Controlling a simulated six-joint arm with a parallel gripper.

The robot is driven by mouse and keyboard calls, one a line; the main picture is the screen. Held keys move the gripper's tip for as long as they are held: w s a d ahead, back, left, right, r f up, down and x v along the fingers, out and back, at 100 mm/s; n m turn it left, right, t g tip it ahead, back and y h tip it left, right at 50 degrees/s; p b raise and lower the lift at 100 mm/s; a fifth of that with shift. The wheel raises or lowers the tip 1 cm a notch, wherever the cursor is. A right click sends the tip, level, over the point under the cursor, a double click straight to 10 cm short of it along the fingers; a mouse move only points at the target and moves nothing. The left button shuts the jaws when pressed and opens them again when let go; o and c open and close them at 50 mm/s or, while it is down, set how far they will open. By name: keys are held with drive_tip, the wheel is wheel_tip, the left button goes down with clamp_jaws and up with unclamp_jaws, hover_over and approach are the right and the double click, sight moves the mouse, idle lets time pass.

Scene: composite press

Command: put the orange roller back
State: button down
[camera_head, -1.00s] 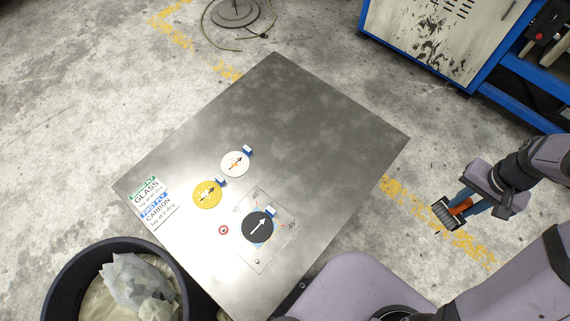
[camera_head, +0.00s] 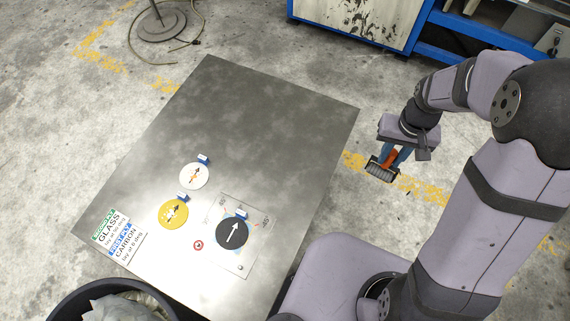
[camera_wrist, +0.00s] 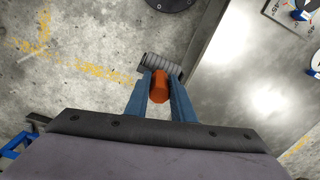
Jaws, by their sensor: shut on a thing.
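The orange roller has an orange handle and a grey ribbed drum (camera_head: 381,170). My gripper (camera_head: 394,155) is shut on its orange handle and holds it in the air off the table's right edge, above the concrete floor. In the wrist view the orange handle (camera_wrist: 159,88) sits between the blue fingers (camera_wrist: 160,98), with the ribbed drum (camera_wrist: 160,66) beyond the fingertips. A stand or holder for the roller cannot be made out.
The metal table (camera_head: 270,120) carries a white disc (camera_head: 194,176), a yellow disc (camera_head: 173,214) and a black disc (camera_head: 232,233) on a marked plate. Its far half is bare. A black bin (camera_head: 75,300) stands at lower left; a blue-framed cabinet (camera_head: 420,30) is at the back.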

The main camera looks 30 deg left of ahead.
drive_tip(key=s+a+f+n+b, duration=0.2)
drive_tip(key=s+a+f+n, duration=0.15)
drive_tip(key=a, duration=0.75)
drive_tip(key=s+a+f+n+b, duration=0.3)
drive_tip(key=s+a, duration=0.1)
drive_tip(key=a, duration=0.7)
drive_tip(key=s+a+f+n+b, duration=0.2)
drive_tip(key=s+a+f+n, duration=0.15)
drive_tip(key=a, duration=0.65)
drive_tip(key=a+r, duration=0.8)
wheel_tip(320, 180, down, 10)
drive_tip(key=d+p, duration=0.1)
drive_tip(key=shift+s+d, duration=0.25)
drive_tip(key=shift+f, duration=0.15)
